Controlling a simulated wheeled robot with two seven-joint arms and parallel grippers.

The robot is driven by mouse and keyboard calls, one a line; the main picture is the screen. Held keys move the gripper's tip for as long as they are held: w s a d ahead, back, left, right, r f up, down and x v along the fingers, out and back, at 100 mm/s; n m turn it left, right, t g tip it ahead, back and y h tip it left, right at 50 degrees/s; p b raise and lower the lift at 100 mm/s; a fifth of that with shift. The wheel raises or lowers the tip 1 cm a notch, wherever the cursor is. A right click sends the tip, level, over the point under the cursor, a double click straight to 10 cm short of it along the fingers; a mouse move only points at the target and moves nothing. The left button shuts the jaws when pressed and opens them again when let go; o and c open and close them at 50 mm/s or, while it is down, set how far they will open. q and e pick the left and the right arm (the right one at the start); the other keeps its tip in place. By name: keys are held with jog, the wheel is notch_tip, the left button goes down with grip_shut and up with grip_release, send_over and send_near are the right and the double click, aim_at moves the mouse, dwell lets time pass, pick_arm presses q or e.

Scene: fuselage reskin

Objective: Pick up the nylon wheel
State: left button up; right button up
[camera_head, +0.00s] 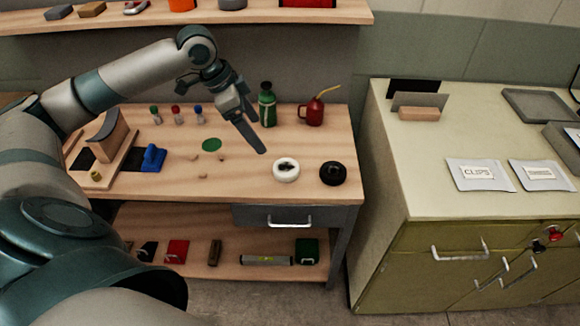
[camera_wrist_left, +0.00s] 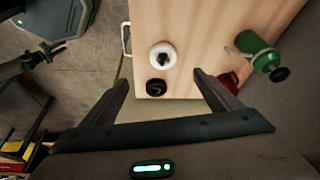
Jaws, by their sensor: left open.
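The white wheel with a dark centre, which looks like the nylon wheel (camera_head: 286,176), lies flat near the front right of the wooden workbench. It also shows in the left wrist view (camera_wrist_left: 155,62). A similar black wheel (camera_head: 333,180) lies to its right, apart from it, and shows in the left wrist view (camera_wrist_left: 156,94). My left gripper (camera_head: 262,150) is open and empty, above the bench and up-left of the white wheel. In the left wrist view its two fingers (camera_wrist_left: 161,82) are spread, with the wheels beyond them. My right gripper cannot be made out clearly.
A green bottle (camera_head: 267,108) and a red oil can (camera_head: 312,112) stand behind the wheels. A shelf (camera_head: 345,13) hangs above. A cabinet (camera_head: 420,185) with packets stands right. Bench around the wheels is clear.

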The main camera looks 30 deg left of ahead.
pick_arm(q)
jog(key=p, duration=0.2)
send_over(276, 170)
jog(key=f, duration=1)
jog(key=shift+s+a+f, duration=0.1)
jog(key=shift+s+f, duration=0.1)
jog(key=shift+f, duration=0.1)
jog(key=shift+w+f, duration=0.1)
jog(key=shift+f, duration=0.3)
pick_arm(e)
jog(key=s+d+f+g, duration=0.1)
jog(key=s+d+g, duration=0.1)
jog(key=s, duration=0.6)
jog(key=shift+d+h, duration=0.3)
jog(key=shift+d, duration=0.4)
pick_arm(q)
jog(key=shift+f, duration=0.1)
pick_arm(e)
jog(key=shift+r, duration=0.1)
